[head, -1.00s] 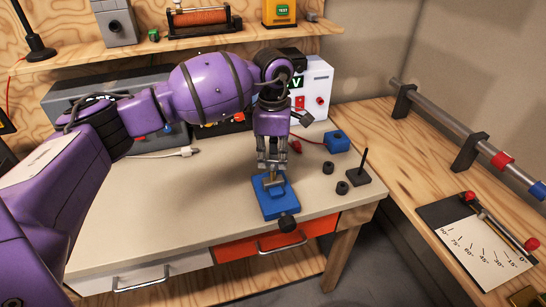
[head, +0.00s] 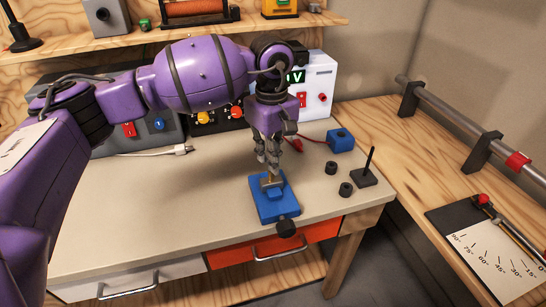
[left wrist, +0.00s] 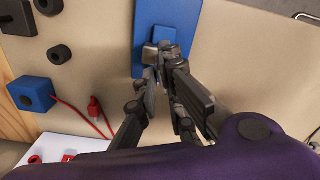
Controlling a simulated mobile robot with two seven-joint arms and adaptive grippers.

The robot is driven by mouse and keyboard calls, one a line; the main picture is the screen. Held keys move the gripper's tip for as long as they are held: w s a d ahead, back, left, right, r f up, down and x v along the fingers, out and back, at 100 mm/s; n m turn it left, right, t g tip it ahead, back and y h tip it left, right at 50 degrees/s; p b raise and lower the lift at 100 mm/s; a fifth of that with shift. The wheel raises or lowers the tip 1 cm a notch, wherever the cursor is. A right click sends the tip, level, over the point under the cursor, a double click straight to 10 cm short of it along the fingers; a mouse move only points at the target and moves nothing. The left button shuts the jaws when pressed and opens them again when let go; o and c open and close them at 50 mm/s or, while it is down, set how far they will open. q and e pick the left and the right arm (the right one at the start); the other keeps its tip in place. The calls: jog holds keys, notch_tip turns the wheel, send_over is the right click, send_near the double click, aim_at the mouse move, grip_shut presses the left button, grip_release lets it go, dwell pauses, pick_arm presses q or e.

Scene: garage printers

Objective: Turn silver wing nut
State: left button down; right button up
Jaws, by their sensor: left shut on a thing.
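The silver wing nut (left wrist: 150,52) sits on a blue block fixture (head: 274,207) on the workbench. In the head view its small metal top shows just below my left gripper (head: 269,168). My left gripper points down from above, with its fingertips closed on the nut. In the left wrist view the fingers (left wrist: 162,66) meet at the nut over the blue block and partly hide it. The block has a black knob (head: 286,228) at its front end. My right gripper is in neither view.
Two black rings (head: 345,189) and a black base with an upright peg (head: 365,178) stand right of the fixture. A blue box (head: 340,140) with a red lead is behind them. A white meter (head: 318,85) stands at the back. The bench's left front is clear.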

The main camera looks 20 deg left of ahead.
pick_arm(q)
jog(key=m+b, duration=0.1)
jog(key=m, duration=0.1)
jog(key=shift+f+m, duration=0.2)
jog(key=shift+m, duration=0.2)
jog(key=m+b, duration=0.2)
jog(key=m, duration=0.1)
jog(key=shift+m, duration=0.3)
jog(key=m+b, duration=0.2)
jog(key=m, duration=0.2)
jog(key=shift+s+m, duration=0.1)
jog(key=shift+m, duration=0.2)
jog(key=shift+m+b, duration=0.35)
jog(key=shift+m, duration=0.45)
jog(key=m+b, duration=0.1)
jog(key=m, duration=0.2)
jog(key=shift+r, duration=0.15)
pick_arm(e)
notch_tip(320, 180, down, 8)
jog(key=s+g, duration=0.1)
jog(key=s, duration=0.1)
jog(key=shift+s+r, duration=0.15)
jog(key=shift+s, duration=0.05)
pick_arm(q)
jog(key=shift+r+m, duration=0.1)
jog(key=shift+m, duration=0.3)
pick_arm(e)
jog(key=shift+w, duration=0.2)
